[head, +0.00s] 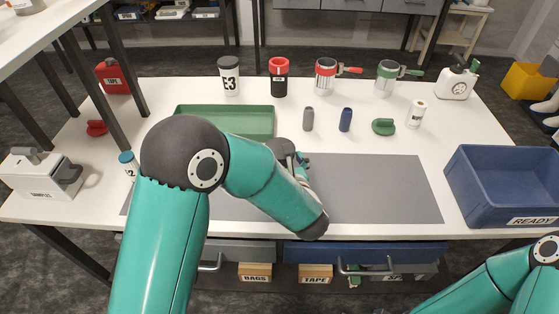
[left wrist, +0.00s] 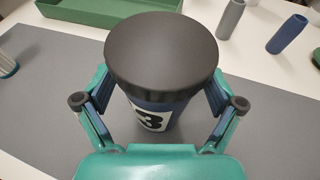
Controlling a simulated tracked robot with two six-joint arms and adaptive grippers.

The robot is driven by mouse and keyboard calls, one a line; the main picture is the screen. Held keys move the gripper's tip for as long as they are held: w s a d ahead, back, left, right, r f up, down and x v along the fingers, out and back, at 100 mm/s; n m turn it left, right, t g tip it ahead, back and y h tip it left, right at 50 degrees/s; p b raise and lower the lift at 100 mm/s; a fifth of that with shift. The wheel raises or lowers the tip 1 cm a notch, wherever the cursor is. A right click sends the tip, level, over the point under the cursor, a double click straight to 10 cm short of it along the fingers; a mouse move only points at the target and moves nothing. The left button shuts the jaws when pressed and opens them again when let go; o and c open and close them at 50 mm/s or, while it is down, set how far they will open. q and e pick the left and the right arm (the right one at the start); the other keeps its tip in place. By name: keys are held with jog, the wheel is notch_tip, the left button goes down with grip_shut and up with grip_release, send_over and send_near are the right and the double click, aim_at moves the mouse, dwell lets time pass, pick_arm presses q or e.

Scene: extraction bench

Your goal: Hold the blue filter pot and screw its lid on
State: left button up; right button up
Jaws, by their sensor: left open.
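The blue filter pot (left wrist: 154,113) stands on the grey mat in the left wrist view, with a white label showing a "3". A wide black lid (left wrist: 160,50) sits on top of it; I cannot tell whether it is screwed tight. My left gripper (left wrist: 160,92) is open, with one finger on each side of the pot below the lid. I cannot tell whether the fingers touch the pot. In the head view my left arm hides the pot, and only part of the left gripper (head: 301,163) shows. My right gripper is out of view; only its arm shows at lower right.
A green tray (head: 262,109) lies behind my left arm. A grey cylinder (head: 308,119), a blue cylinder (head: 345,120) and a green item (head: 383,127) stand behind the mat (head: 385,190). A blue crate (head: 480,190) is at right. The mat's right side is clear.

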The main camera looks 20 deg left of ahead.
pick_arm(q)
jog(key=shift+s+d+r, duration=0.1)
jog(key=shift+s+d, duration=0.1)
jog(key=v, duration=1.1)
jog(key=shift+s+b, duration=0.25)
jog(key=shift+b, duration=0.2)
